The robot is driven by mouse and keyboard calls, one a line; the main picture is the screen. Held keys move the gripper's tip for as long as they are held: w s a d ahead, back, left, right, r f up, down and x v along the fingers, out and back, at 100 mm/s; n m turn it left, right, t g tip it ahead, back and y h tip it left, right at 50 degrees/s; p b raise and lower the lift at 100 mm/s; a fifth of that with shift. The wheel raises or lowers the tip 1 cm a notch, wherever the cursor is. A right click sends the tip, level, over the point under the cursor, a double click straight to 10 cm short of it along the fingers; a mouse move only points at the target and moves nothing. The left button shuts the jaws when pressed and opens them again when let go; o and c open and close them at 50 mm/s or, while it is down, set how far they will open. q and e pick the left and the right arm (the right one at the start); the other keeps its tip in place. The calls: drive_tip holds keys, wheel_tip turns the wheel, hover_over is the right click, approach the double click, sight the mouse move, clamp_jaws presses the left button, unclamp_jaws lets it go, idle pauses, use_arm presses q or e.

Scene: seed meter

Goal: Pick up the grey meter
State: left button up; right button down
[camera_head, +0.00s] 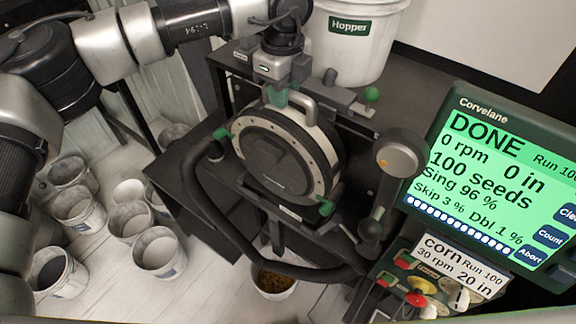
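The grey meter (277,163), a round housing with a dark face and a pale bolted rim, sits upright and slightly tilted in a black stand. A light grey handle (308,108) stands on its top. My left gripper (281,97) comes down from above at the meter's top, with its green fingertips beside or around the handle. The gripper body hides part of the fingers, so I cannot tell whether they are closed on it. Green latches (326,207) show at the meter's lower right and upper left. My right gripper is not in view.
A white hopper bucket (352,52) stands close behind the gripper. A drive part with an orange knob (396,160) is right of the meter. A monitor (497,170) reads DONE. A black curved bar (220,225) runs in front. Several grey buckets (160,252) stand on the floor left.

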use_arm(q)
clamp_jaws()
drive_tip(key=shift+r, duration=0.15)
idle(0.8)
